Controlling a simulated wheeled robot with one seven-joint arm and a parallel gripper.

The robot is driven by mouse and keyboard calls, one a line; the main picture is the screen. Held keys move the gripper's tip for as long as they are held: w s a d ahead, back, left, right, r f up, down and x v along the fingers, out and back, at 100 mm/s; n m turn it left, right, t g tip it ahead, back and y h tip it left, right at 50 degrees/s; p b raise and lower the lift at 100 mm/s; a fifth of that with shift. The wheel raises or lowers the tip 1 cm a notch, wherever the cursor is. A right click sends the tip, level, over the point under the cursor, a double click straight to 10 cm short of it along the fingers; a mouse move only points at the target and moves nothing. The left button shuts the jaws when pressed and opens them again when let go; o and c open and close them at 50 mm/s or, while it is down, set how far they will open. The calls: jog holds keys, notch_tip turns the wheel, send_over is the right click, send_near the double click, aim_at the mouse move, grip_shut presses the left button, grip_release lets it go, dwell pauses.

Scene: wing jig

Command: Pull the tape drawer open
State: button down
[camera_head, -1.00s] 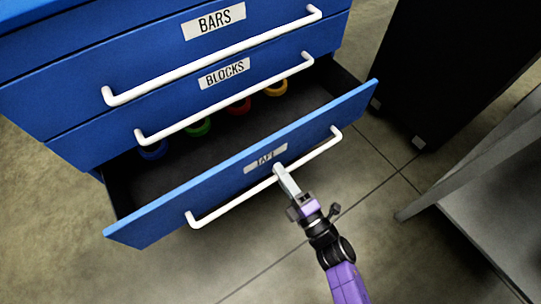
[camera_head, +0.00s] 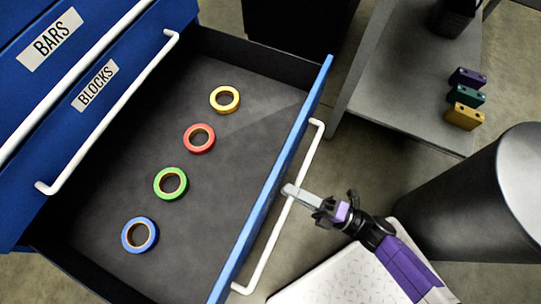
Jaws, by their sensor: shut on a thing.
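The tape drawer (camera_head: 230,62) is the lowest drawer of the blue cabinet. It stands far out, with its dark inside showing. In it lie a yellow tape roll (camera_head: 237,99), a red one (camera_head: 212,138), a green one (camera_head: 183,184) and a blue one (camera_head: 153,235), in a slanting row. The drawer's white bar handle (camera_head: 310,150) is on the outer side of its blue front. My gripper (camera_head: 290,190) is shut on the handle near its middle, coming from the lower right. The drawer's label is hidden from this angle.
The BARS (camera_head: 50,38) and BLOCKS (camera_head: 95,86) drawers above are shut. A grey table (camera_head: 400,100) at upper right bears purple, green and yellow blocks (camera_head: 464,116). A dark cylinder with a grey top (camera_head: 450,210) stands at right, and a white patterned plate (camera_head: 340,280) lies below.

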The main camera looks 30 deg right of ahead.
jog(key=shift+r+v, duration=0.2)
jog(key=shift+v, duration=0.85)
jog(key=shift+r+v, duration=0.2)
jog(key=shift+v, duration=0.8)
jog(key=shift+d, duration=0.15)
jog(key=c, duration=1.4)
grip_release()
jog(key=shift+s, duration=0.1)
jog(key=v, duration=0.7)
jog(key=shift+s+d+p, duration=0.2)
jog(key=shift+p, duration=0.1)
jog(key=shift+f, duration=0.15)
